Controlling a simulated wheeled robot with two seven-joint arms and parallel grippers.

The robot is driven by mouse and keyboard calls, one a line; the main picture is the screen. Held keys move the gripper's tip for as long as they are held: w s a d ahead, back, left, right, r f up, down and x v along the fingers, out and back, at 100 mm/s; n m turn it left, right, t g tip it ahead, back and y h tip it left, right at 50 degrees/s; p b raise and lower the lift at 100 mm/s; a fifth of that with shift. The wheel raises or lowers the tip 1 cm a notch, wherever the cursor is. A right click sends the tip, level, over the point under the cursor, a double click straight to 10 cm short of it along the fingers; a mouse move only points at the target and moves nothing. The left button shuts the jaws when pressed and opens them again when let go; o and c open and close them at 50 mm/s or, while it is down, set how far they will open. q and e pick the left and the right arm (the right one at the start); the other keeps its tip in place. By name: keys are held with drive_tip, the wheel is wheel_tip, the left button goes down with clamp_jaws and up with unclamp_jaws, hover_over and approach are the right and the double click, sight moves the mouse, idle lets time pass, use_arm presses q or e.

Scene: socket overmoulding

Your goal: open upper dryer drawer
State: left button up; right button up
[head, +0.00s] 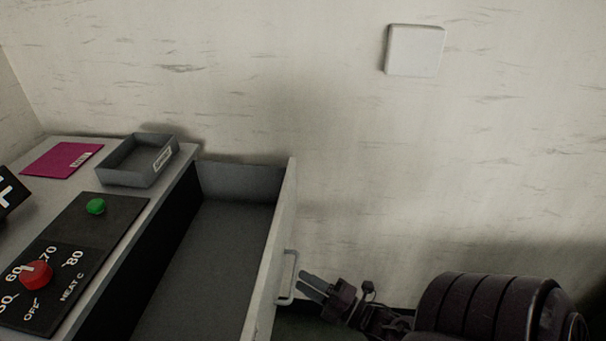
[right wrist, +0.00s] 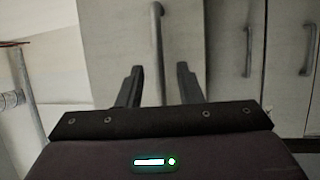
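The upper dryer drawer (head: 225,240) stands pulled out from the dryer cabinet in the head view, and its grey inside looks empty. Its pale front carries a bar handle (head: 288,278). My right gripper (head: 308,285) is just to the right of this handle, fingers pointing at it. In the right wrist view the two fingers (right wrist: 158,85) are apart, with a handle bar (right wrist: 158,45) showing between and beyond them. I cannot tell whether they touch it. My left gripper is not in view.
On the dryer top are a control panel with a red knob (head: 36,275) and a green button (head: 95,206), a grey tray (head: 142,172) and a magenta sheet (head: 62,160). A white box (head: 415,50) is on the wall. More handled fronts (right wrist: 285,50) show at right in the wrist view.

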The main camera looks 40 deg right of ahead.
drive_tip(key=b+v, duration=0.1)
drive_tip(key=v, duration=0.5)
drive_tip(key=shift+s, duration=0.15)
